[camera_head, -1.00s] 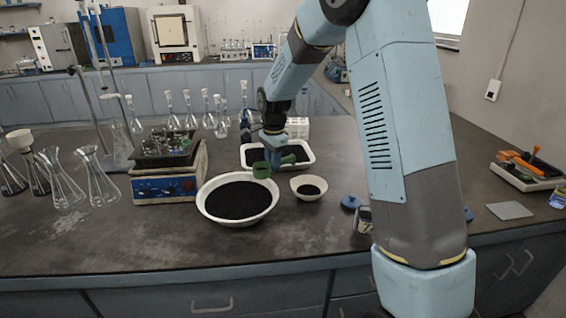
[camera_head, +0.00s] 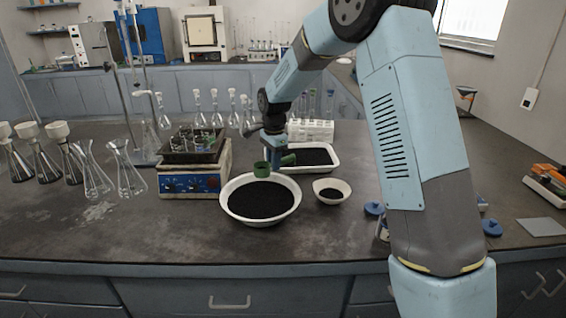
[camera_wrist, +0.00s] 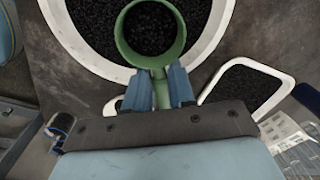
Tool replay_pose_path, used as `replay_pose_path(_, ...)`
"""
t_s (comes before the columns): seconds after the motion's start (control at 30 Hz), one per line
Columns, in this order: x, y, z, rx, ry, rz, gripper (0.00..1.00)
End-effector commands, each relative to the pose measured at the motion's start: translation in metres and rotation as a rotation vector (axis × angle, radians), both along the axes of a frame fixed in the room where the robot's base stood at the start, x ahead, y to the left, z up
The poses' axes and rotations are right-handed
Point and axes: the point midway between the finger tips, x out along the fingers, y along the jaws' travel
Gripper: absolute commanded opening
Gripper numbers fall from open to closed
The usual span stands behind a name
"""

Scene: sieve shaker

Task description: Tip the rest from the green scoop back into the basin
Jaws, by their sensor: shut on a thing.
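My gripper (camera_wrist: 158,88) is shut on the handle of the green scoop (camera_wrist: 180,50). In the wrist view the scoop's mouth faces the camera and dark granules show inside it. In the head view the scoop (camera_head: 262,170) looks upright, at the far side of the white basin (camera_head: 224,203), over its back rim. My gripper (camera_head: 277,160) is just right of the scoop. The basin holds a wide bed of black granules. Its white rim (camera_wrist: 75,42) also shows below the scoop in the wrist view.
A small white bowl (camera_head: 346,186) with dark granules stands right of the basin. A white tray (camera_head: 335,165) of dark granules lies behind. The blue shaker (camera_head: 193,184) stands to the left, with flasks beyond it. The bench in front of the basin is clear.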

Motion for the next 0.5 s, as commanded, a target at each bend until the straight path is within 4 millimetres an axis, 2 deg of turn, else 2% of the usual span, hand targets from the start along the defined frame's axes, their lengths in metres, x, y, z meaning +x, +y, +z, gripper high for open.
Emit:
replay_pose_path(0.37,0.009,0.026,-0.002,0.000,0.000,0.027,0.00)
replay_pose_path(0.5,0.008,0.025,-0.008,0.030,-0.049,0.025,0.00)
